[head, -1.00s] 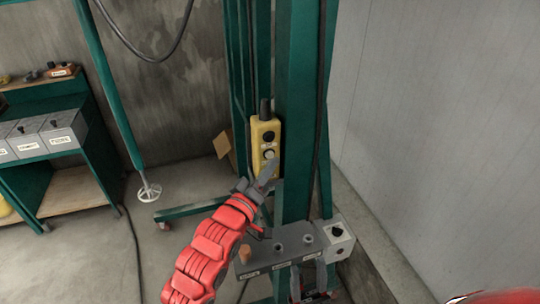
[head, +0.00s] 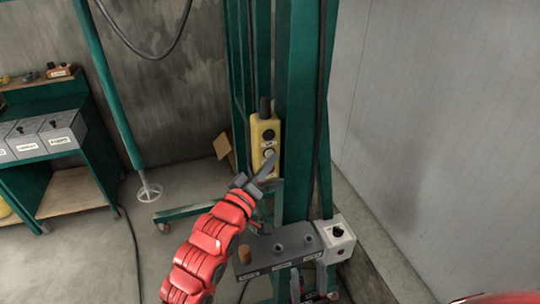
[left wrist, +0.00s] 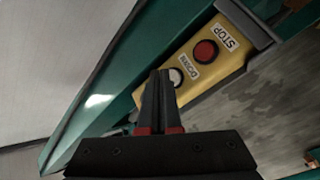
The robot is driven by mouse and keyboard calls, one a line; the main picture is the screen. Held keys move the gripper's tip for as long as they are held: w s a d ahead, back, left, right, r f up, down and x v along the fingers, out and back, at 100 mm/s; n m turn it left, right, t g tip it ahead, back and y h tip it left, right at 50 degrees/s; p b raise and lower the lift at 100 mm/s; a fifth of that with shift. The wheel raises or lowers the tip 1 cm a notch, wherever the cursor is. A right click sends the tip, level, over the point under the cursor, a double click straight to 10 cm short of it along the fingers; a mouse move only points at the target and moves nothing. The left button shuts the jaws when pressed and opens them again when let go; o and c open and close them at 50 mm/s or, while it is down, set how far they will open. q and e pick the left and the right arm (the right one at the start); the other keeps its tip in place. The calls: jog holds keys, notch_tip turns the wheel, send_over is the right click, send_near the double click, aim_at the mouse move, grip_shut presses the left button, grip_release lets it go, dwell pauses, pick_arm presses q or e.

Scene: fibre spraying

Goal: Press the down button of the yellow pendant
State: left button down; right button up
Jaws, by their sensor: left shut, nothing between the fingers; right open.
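The yellow pendant (head: 265,134) hangs upright against the green column, with a dark upper button (head: 268,135) and a pale lower button (head: 269,153). In the left wrist view the pendant (left wrist: 236,66) shows a red STOP button (left wrist: 205,52) and a white button (left wrist: 177,77) labelled DOWN. My left gripper (head: 272,160) is shut and empty, its tips at the lower button. In the left wrist view its tips (left wrist: 160,74) partly overlap the white button; I cannot tell whether they touch it.
A grey control box (head: 280,249) with knobs stands below the pendant, beside a white switch box (head: 337,237). The green column (head: 298,110) stands just right of the pendant. A green shelf (head: 55,150) with grey boxes is at left. A grey wall (head: 430,140) bounds the right.

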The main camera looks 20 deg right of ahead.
pick_arm(q)
jog(key=shift+w+f+b, duration=0.1)
jog(key=shift+w+b, duration=0.5)
jog(key=shift+b, duration=0.1)
dwell(0.6)
jog(key=shift+s, duration=0.15)
dwell(0.5)
jog(key=shift+s, duration=0.9)
jog(key=s+p, duration=0.1)
jog(key=s, duration=0.4)
dwell(0.6)
